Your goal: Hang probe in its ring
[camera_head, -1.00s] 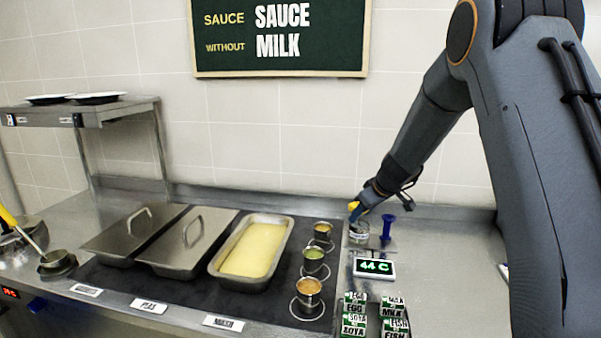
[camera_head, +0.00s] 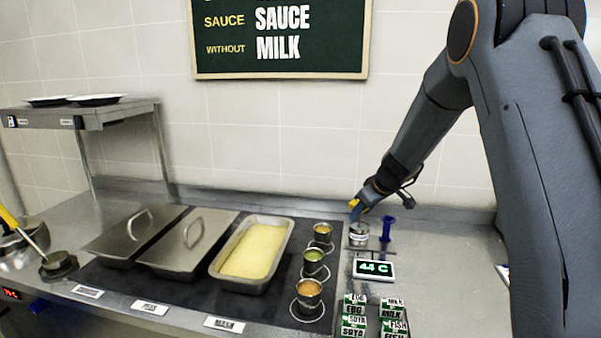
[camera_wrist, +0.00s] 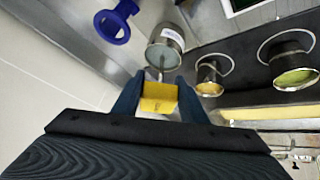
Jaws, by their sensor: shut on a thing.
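My gripper (camera_wrist: 158,98) is shut on the yellow handle of the probe (camera_wrist: 158,104) in the wrist view. The probe's thin metal shaft points toward a metal cup with a white label (camera_wrist: 166,46); I cannot tell whether the tip is inside it. In the head view my gripper (camera_head: 357,208) is just above this cup (camera_head: 358,234). A blue ring on a stand (camera_wrist: 117,22) is beside the cup, apart from the probe and looking empty. It also shows in the head view (camera_head: 388,228).
A display (camera_head: 374,268) reading 44 C stands in front of the cup. Three sauce pots, one of them green-filled (camera_head: 314,262), are to the left, beside an open pan (camera_head: 254,248). Small labelled cartons (camera_head: 354,304) stand at the front. The wall is close behind.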

